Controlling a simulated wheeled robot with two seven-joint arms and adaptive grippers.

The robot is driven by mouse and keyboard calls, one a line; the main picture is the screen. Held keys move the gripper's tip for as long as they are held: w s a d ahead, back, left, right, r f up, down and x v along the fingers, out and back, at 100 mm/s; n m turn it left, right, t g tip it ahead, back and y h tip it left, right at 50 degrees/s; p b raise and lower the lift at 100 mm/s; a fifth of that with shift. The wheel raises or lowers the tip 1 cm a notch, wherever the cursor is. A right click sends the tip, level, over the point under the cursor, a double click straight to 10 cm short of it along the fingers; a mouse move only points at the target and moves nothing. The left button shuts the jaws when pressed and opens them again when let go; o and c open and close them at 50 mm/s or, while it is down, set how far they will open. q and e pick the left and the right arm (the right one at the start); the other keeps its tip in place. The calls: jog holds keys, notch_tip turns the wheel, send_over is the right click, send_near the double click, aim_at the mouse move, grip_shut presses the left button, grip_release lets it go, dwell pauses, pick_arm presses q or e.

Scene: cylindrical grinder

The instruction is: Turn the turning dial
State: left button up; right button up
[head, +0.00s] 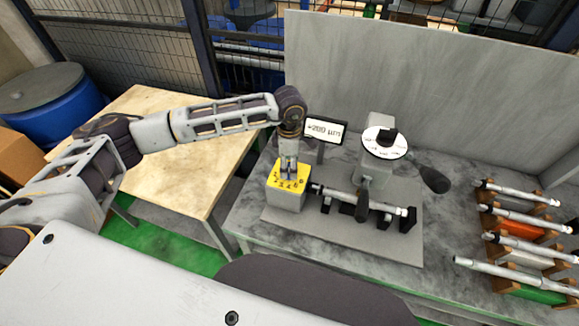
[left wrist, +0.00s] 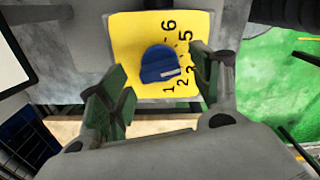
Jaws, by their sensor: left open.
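The turning dial is a blue knob (left wrist: 161,65) with a pale pointer mark, set on a yellow numbered face (left wrist: 128,40). In the head view the yellow box (head: 287,190) stands at the left end of the grinder's base plate, and the knob is mostly hidden by my gripper. My left gripper (head: 288,168) points down over the box. In the left wrist view my left gripper (left wrist: 160,85) is open, with one green-padded finger on each side of the knob. I cannot tell whether either finger touches it. My right gripper is not in view.
The grinder (head: 377,160) with a white dial disc stands right of the box. A small display (head: 325,130) is just behind the box. A rack of several metal shafts (head: 520,235) is at far right. A wooden table (head: 150,130) is left.

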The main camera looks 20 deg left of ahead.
pick_arm(q)
jog(key=shift+f, duration=1.4)
jog(key=c, duration=1)
